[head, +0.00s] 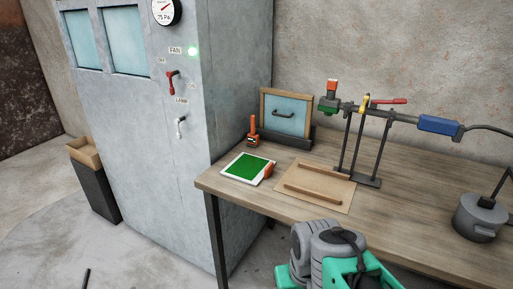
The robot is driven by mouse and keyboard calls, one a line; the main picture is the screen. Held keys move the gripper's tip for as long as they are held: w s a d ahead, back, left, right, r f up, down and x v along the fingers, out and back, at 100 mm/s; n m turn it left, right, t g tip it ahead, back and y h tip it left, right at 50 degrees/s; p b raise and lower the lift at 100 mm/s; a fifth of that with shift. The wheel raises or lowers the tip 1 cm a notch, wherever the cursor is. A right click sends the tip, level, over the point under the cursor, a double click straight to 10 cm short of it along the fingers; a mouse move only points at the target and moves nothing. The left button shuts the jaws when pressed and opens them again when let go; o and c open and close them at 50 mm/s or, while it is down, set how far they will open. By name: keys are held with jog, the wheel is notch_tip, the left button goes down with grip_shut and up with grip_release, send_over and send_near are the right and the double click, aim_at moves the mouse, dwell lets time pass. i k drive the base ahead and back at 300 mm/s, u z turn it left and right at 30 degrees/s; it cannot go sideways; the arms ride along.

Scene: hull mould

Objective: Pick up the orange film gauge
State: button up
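Another orange object (253,132) stands upright behind the panel, with a thin upright part and a wider, partly dark base. Both are small in the head view, and I cannot tell for certain which one is the film gauge. Grey and green parts of my own arm show at the bottom centre, in front of the bench edge. My gripper's fingers cannot be made out.
The wooden bench (420,235) also carries a tan board with a bar (318,188), a framed blue pane (286,115), a clamp stand (362,150) and a grey pot (480,217). A tall grey cabinet (150,130) stands left of the bench.

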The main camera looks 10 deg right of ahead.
aim_at(252, 139)
jog(key=u, duration=0.45)
jog(key=i, duration=0.7)
jog(key=u, duration=0.35)
